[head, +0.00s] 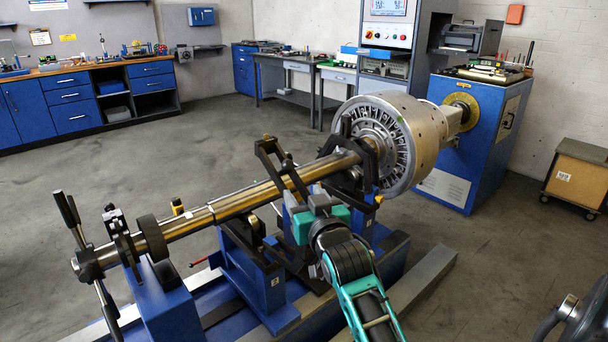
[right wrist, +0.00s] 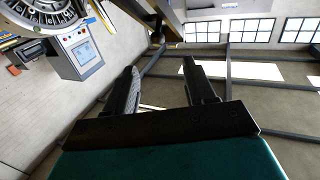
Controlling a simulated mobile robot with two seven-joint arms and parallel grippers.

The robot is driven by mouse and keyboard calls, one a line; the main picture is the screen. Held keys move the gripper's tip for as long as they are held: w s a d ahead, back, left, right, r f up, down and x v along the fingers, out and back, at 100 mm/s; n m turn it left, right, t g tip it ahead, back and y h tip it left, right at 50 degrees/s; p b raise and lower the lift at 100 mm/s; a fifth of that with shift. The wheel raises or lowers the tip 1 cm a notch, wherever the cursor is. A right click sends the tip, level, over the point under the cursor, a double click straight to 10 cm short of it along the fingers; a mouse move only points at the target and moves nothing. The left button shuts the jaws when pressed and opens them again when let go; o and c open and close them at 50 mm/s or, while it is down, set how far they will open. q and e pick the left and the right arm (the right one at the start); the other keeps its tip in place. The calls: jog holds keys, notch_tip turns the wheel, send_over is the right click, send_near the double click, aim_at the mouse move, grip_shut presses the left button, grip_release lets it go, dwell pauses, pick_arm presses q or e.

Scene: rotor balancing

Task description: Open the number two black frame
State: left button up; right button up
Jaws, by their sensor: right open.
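A long steel shaft (head: 258,195) carries a large silver rotor (head: 421,132) at its right end. A black frame (head: 272,160) stands over the middle of the shaft, above a blue support (head: 262,278) with a small label too small to read. Another black frame (head: 369,158) is around the shaft beside the rotor. Which one is number two cannot be read. My left gripper is out of view.
A black clamp with handles (head: 82,250) is at the shaft's left end. A blue drive cabinet (head: 478,135) stands behind the rotor. Blue workbenches (head: 75,95) line the back wall, and a wooden cart (head: 577,177) stands at right. The floor between is clear.

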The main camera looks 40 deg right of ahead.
aim_at(289, 166)
jog(key=x, duration=0.8)
jog(key=r+b+x, duration=0.1)
jog(key=x, duration=0.4)
jog(key=shift+d, duration=0.3)
jog(key=shift+c, duration=0.5)
jog(key=shift+f, duration=0.1)
grip_shut()
